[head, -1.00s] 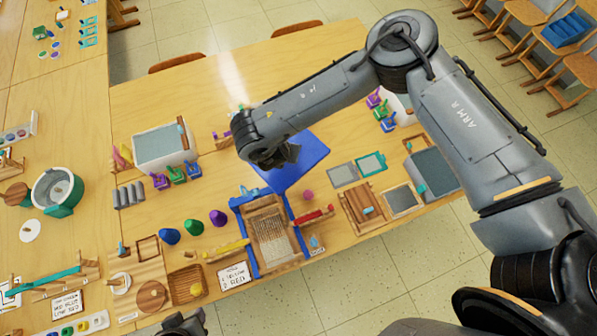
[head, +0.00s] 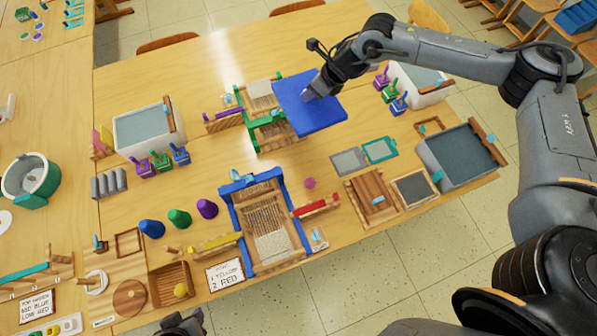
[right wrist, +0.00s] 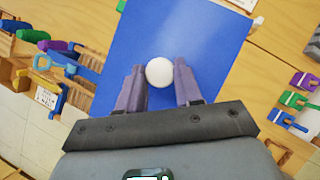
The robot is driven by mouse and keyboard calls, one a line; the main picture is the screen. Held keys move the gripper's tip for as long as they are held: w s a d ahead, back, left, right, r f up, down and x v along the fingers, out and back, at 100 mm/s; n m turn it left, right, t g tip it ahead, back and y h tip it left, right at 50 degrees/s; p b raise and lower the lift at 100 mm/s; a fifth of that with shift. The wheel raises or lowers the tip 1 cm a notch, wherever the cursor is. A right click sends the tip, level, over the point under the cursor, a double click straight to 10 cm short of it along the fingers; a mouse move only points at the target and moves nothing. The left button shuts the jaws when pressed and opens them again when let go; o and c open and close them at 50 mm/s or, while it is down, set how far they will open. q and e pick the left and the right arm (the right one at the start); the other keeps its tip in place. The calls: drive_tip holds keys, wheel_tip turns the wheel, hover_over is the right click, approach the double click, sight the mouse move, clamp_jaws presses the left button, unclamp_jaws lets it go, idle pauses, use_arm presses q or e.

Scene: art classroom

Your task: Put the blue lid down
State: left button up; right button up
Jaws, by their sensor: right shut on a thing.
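The blue lid (head: 318,114) is a flat square panel with a round white knob (right wrist: 160,72). My right gripper (head: 309,92) is shut on the knob, one finger on each side in the right wrist view. The lid is held tilted in the head view and hides part of the green-framed tray (head: 272,141) behind it. I cannot tell how high it is above the table. The blue-framed box (head: 243,224) stands uncovered nearer to me. A dark part at the bottom edge, seemingly my left gripper (head: 184,324), is cut off.
A grey-topped white bin (head: 146,130) stands left of the lid and another bin (head: 420,82) right of it. Flat panels (head: 349,161) lie to the right. Bare wood (head: 225,75) lies behind.

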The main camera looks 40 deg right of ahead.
drive_tip(key=s+d+f+b, duration=0.4)
drive_tip(key=d+f+b, duration=0.5)
drive_tip(key=d+b, duration=0.4)
drive_tip(key=s+d+f+b, duration=0.4)
drive_tip(key=d+f+b, duration=0.6)
drive_tip(key=d, duration=0.6)
drive_tip(key=shift+m, duration=0.3)
drive_tip(key=shift+w+a+f+b, duration=1)
drive_tip(key=shift+w+a+f, duration=0.35)
drive_tip(key=shift+f, duration=0.2)
drive_tip(key=shift+w+a+f+b, duration=1)
drive_tip(key=shift+w+a+f, duration=0.35)
drive_tip(key=shift+f, duration=0.25)
drive_tip(key=shift+w+a+f+b, duration=1)
drive_tip(key=shift+w+a+f, duration=0.2)
drive_tip(key=shift+a+f, duration=0.3)
drive_tip(key=shift+f, duration=0.5)
drive_tip(key=o, duration=1.1)
drive_tip(key=shift+c, duration=0.2)
drive_tip(key=shift+d+r, duration=0.1)
drive_tip(key=shift+r, duration=0.1)
